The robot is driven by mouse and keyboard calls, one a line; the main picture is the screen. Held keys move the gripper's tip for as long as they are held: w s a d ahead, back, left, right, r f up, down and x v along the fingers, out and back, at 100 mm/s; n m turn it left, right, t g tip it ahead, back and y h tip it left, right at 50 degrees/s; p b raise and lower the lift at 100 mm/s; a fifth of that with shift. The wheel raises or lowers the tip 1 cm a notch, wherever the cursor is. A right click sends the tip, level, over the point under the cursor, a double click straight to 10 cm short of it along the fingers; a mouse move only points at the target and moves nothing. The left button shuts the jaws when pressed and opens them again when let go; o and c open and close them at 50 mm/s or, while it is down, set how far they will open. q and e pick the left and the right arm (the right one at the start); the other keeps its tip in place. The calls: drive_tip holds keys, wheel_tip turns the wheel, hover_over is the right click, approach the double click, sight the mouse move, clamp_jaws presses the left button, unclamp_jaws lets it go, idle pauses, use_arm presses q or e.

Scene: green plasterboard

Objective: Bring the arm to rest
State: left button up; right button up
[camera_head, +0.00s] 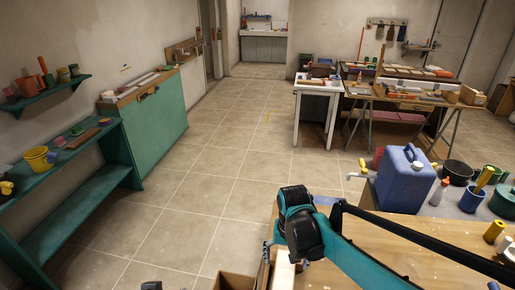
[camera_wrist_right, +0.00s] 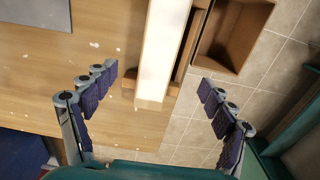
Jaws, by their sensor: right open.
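My right arm (camera_head: 365,262) reaches in from the lower right of the head view, over the wooden table, with its dark wrist at the table's left edge. My right gripper (camera_wrist_right: 158,82) is open in the right wrist view, its two padded fingers wide apart. A long white bar (camera_wrist_right: 163,45) shows in the gap between the fingers, with nothing seen clamped on it. The bar also shows below the wrist in the head view (camera_head: 285,272).
The wooden table (camera_head: 435,245) carries a blue jerrycan (camera_head: 402,180), bottles and pots at its far right side. An open brown box (camera_wrist_right: 235,35) stands beside the table edge. Green shelves (camera_head: 75,215) line the left wall. The tiled floor (camera_head: 210,190) between is clear.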

drive_tip(key=s+d+n+t+b, duration=0.1)
drive_tip(key=s+d+t+b, duration=0.1)
drive_tip(key=s, duration=0.3)
drive_tip(key=s+d+f+n+t+b, duration=0.1)
drive_tip(key=s+d+n+t+b, duration=0.1)
drive_tip(key=s+t+b, duration=0.2)
drive_tip(key=shift+s+d+f+t, duration=0.2)
drive_tip(key=shift+s+d+t, duration=0.15)
drive_tip(key=shift+s+t, duration=0.3)
idle(1.6)
